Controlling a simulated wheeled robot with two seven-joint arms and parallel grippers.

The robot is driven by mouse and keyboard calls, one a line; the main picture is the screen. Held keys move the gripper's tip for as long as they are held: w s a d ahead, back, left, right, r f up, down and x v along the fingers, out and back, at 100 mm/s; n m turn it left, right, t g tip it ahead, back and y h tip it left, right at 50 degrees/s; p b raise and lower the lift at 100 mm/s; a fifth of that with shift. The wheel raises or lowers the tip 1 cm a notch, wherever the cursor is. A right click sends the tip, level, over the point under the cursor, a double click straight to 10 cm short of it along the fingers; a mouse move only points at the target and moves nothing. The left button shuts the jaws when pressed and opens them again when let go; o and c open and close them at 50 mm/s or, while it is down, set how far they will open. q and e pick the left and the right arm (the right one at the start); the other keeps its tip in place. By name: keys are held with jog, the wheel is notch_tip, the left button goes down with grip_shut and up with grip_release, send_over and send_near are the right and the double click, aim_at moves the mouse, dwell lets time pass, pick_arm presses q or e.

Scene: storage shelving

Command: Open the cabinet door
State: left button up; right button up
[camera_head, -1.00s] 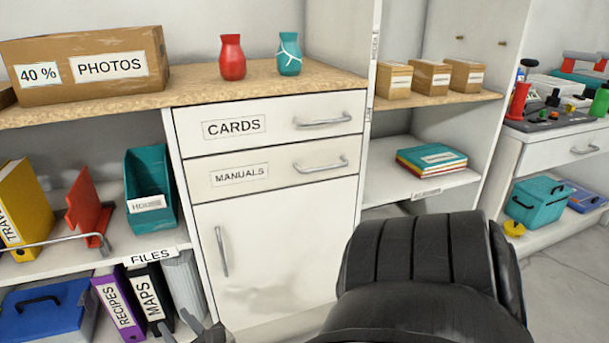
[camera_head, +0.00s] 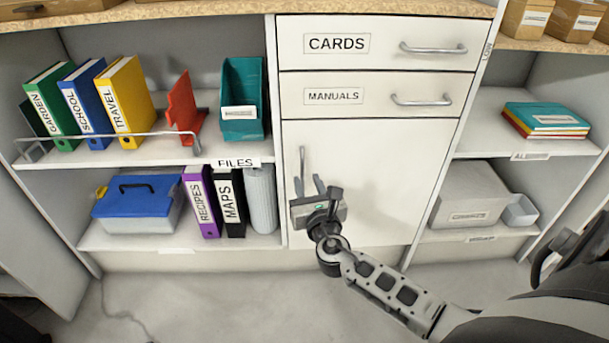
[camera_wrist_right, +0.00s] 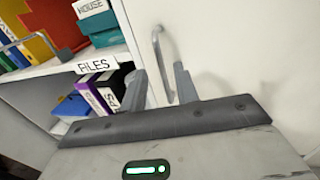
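The white cabinet door (camera_head: 385,175) is below two drawers and looks shut. Its vertical metal bar handle (camera_head: 302,160) is near the door's left edge. My right gripper (camera_head: 308,182) is in front of the door's lower left part, at the handle's lower end, fingers pointing up in the head view. In the right wrist view the fingers (camera_wrist_right: 162,74) are spread, and the handle (camera_wrist_right: 158,50) shows between them. I cannot tell how deep it sits between them; no finger contact is clear. My left gripper is not in view.
The CARDS drawer (camera_head: 375,44) and MANUALS drawer (camera_head: 370,96) are above the door. Left shelves hold binders, a teal file box (camera_head: 243,100) and a blue-lidded box (camera_head: 140,195). A grey box (camera_head: 468,195) stands on the right shelf. The floor (camera_head: 200,300) in front is clear.

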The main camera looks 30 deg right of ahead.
aim_at(303, 170)
jog(key=shift+b+x, duration=0.35)
jog(key=shift+x, duration=1.9)
jog(key=shift+c, duration=0.2)
grip_shut()
jog(key=shift+s, duration=0.1)
